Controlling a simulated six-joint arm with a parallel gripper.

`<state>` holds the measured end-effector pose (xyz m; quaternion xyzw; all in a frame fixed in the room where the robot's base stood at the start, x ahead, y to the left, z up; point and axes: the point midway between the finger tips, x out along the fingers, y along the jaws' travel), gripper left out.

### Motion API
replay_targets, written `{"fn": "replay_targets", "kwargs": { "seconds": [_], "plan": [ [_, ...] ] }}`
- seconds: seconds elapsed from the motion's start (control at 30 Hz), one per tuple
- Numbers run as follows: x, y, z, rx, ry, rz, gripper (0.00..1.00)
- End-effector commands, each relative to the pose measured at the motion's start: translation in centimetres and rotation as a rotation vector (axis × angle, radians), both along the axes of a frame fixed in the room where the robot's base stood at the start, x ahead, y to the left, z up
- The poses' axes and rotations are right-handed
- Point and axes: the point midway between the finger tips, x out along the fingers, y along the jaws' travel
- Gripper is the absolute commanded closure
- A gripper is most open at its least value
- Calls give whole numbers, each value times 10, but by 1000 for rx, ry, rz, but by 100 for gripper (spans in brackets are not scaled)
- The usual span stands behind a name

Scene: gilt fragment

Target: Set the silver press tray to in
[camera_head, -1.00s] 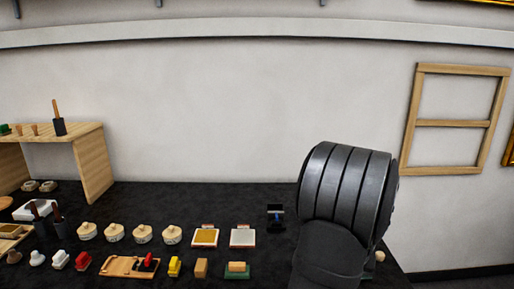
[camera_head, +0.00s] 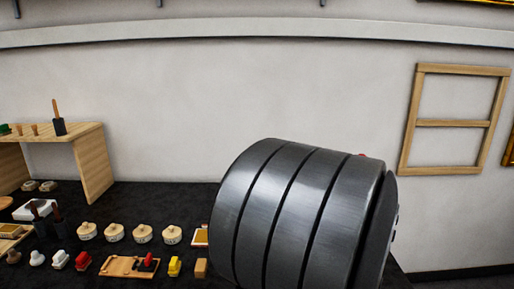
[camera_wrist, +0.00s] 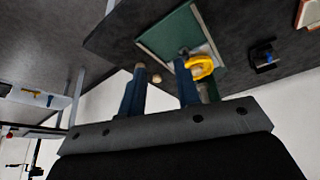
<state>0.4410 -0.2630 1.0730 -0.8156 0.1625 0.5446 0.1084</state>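In the wrist view a pale tray with a reddish-brown rim (camera_wrist: 309,14) is cut off by the top right corner; it looks like the silver press tray. In the head view my arm hides where that tray lay. My gripper (camera_wrist: 160,78) shows in the wrist view with its two blue fingers apart and nothing held between them. It is well away from the pale tray, nearer a green-surfaced board (camera_wrist: 170,38) with a yellow ring-shaped thing (camera_wrist: 201,67) by the right finger. In the head view the fingers are hidden behind my arm.
A small black stand (camera_wrist: 263,56) lies between the green board and the pale tray. The gold tray (camera_head: 200,237) is partly covered by my arm. Several round pale pots (camera_head: 143,234) and coloured blocks (camera_head: 174,266) crowd the dark table. A wooden shelf (camera_head: 93,165) stands at left.

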Motion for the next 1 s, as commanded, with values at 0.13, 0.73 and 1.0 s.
{"fn": "replay_targets", "kwargs": {
  "seconds": [0.13, 0.73, 1.0],
  "plan": [
    [-3, 1, 7, 0, 0, 0, 70],
    [9, -3, -4, 49, -42, -67, 100],
    [55, -33, -51, 258, -246, -429, 100]
  ]
}}
